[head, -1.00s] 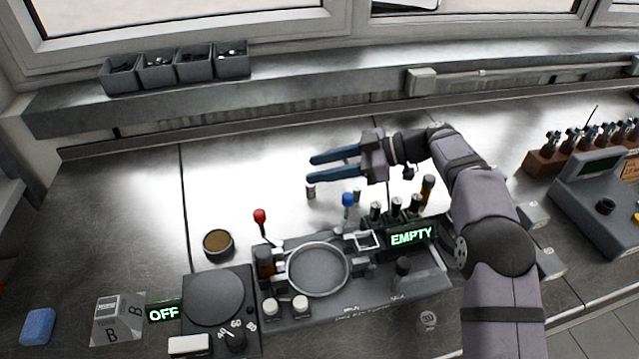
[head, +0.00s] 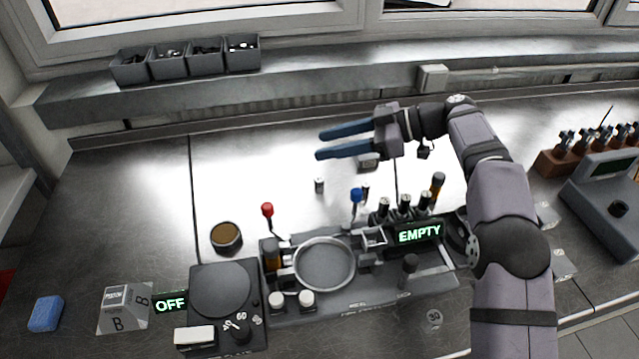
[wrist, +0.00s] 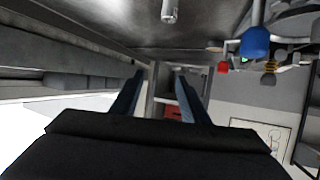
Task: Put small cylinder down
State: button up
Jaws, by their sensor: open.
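A small metal cylinder (head: 319,185) stands upright on the bench, behind the machine with the round dish. It also shows at the top of the wrist view (wrist: 169,10). My gripper (head: 319,145) is open and empty, its two blue fingers pointing left, apart from the cylinder. In the head view it appears behind and above the cylinder. In the wrist view the open fingers (wrist: 159,76) have nothing between them. A second small cylinder (head: 366,191) stands by the blue-knobbed lever, partly hidden.
The machine has a red-knobbed lever (head: 267,210), a blue-knobbed lever (head: 356,195), a round dish (head: 324,265) and an "EMPTY" display (head: 419,233). A brown-topped round tin (head: 226,236) stands left. Grey bins (head: 187,60) sit on the back ledge. The bench left of my gripper is clear.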

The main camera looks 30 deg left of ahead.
notch_tip(320, 180, up, 2)
jog(key=m+t+h+p, duration=1)
jog(key=m+p, duration=0.4)
jog(key=m, duration=0.4)
send_near(319, 179)
jog(key=x, duration=0.3)
jog(key=shift+a+f, duration=0.1)
jog(key=shift+a, duration=0.2)
jog(key=shift+w+a+f+h+p, duration=0.1)
jog(key=shift+w+f+h+p, duration=0.1)
jog(key=shift+f, duration=0.2)
jog(key=shift+w+a+f+h+p, duration=0.1)
jog(key=shift+f+p, duration=0.1)
jog(key=shift+f, duration=0.2)
jog(key=p+x, duration=0.2)
jog(key=x, duration=0.1)
jog(key=shift+w+d+f+p, duration=0.1)
jog(key=shift+w+d+p, duration=0.1)
jog(key=shift+p, duration=0.2)
jog(key=shift+x, duration=0.95)
